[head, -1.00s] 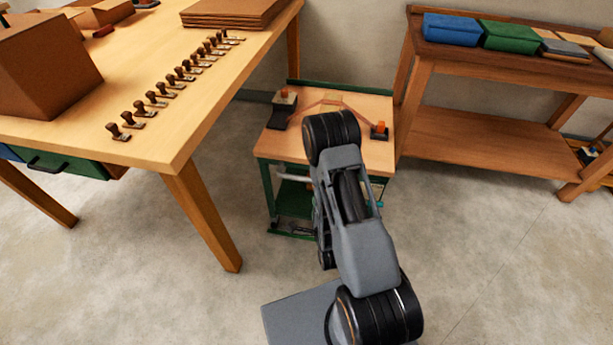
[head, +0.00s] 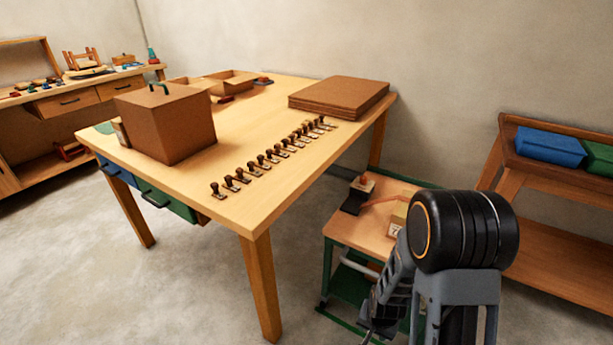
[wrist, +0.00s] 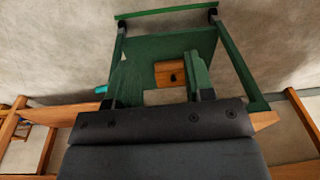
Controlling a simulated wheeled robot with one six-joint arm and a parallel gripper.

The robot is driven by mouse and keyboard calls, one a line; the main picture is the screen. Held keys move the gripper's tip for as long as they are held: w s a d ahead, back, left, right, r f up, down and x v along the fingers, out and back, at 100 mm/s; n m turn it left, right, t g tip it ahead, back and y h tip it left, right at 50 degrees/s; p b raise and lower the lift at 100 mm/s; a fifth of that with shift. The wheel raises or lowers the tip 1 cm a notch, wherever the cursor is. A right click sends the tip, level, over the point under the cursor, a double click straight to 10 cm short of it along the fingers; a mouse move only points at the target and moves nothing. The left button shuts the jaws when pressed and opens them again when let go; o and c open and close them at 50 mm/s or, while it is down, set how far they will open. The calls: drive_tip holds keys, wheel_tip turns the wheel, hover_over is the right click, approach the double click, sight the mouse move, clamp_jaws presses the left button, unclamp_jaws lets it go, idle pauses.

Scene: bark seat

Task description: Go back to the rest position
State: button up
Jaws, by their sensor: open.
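In the head view my arm stands in front of the wooden-topped cart (head: 350,232). The low end of my arm (head: 378,318) shows beside the cart, but the fingertips are not clear there.
A large wooden table (head: 240,205) holds a brown box (head: 165,125), a row of stamps (head: 270,157) and stacked brown sheets (head: 338,95). A shelf bench (head: 560,225) with a blue bin (head: 548,147) stands at right. Floor (head: 80,270) at left is clear.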

drive_tip(key=s+a+r+n+t+p, duration=0.1)
drive_tip(key=r+p, duration=0.5)
drive_tip(key=r, duration=1.4)
drive_tip(key=s+r+n+t+p, duration=0.1)
drive_tip(key=r+n+p, duration=0.3)
drive_tip(key=r, duration=1.7)
drive_tip(key=s+p, duration=0.1)
drive_tip(key=p, duration=0.2)
drive_tip(key=shift+s+a+r+n, duration=0.3)
drive_tip(key=shift+s+a+n, duration=0.05)
drive_tip(key=shift+a+n, duration=0.05)
